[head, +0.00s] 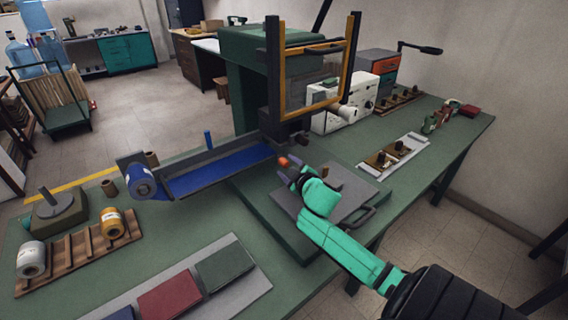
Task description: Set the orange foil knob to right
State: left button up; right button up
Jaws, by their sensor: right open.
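A small orange knob (284,161) shows at the front of the dark green press (250,95), near the right end of the blue foil strip (222,171). My right gripper (290,171) is open, with its dark fingertips right by the knob. I cannot tell whether they touch it or are around it, and the fingers partly hide it. The knob's setting is too small to read. My left gripper is out of view.
A grey plate with a handle (345,207) lies under my right arm. The press's yellow-edged guard frame (312,60) stands above the knob. A wooden rack (82,250) with foil rolls is at left; covers (170,297) lie in front.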

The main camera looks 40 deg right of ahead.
jog(key=x, duration=0.2)
jog(key=shift+w, duration=0.3)
jog(key=shift+w+d, duration=0.1)
jog(key=shift+w, duration=0.05)
jog(key=shift+f, duration=0.1)
jog(key=shift+c, duration=1)
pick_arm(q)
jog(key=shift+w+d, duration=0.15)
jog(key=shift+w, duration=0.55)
pick_arm(e)
grip_shut()
